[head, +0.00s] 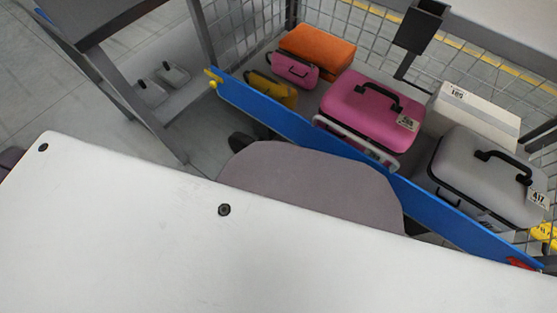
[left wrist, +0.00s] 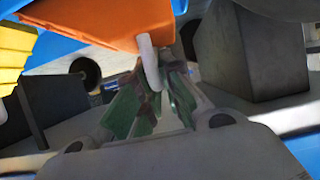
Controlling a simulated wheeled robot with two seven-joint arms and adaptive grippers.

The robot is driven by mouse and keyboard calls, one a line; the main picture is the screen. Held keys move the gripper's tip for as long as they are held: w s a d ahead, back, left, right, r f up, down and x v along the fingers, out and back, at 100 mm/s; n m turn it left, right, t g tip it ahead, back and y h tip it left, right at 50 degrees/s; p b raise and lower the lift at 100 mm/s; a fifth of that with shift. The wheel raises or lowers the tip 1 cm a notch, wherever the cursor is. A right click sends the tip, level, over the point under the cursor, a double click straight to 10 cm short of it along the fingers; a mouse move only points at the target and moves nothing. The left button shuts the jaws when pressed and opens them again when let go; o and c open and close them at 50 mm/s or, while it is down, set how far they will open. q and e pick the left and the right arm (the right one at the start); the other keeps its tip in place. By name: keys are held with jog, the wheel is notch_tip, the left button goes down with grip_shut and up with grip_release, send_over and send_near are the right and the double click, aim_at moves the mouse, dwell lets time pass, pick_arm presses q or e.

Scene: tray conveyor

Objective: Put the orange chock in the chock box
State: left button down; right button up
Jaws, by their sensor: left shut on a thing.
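In the left wrist view, an orange chock (left wrist: 105,18) with a pale, bent handle (left wrist: 149,62) fills the top of the picture. My left gripper (left wrist: 152,82), with green finger pads, is shut at this handle, with the orange body just beyond the fingers. The head view shows neither the chock nor my left gripper. My right gripper is in neither view. A dark open-topped box (head: 421,24) on a post stands at the top of the head view; I cannot tell if it is the chock box.
A mesh-sided cart with a blue rail (head: 290,122) holds a pink case (head: 368,108), a grey case (head: 485,175), a white box (head: 478,112), an orange bag (head: 318,46), a small pink bag (head: 293,70) and a yellow bag (head: 270,92). Dark blocks (left wrist: 248,48) stand near my left gripper.

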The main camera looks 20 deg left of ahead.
pick_arm(q)
jog(key=shift+f, duration=0.1)
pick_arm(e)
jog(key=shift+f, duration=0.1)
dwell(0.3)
pick_arm(q)
jog(key=c, duration=2)
grip_release()
jog(key=shift+f, duration=0.1)
jog(key=shift+c, duration=0.2)
jog(key=o, duration=0.5)
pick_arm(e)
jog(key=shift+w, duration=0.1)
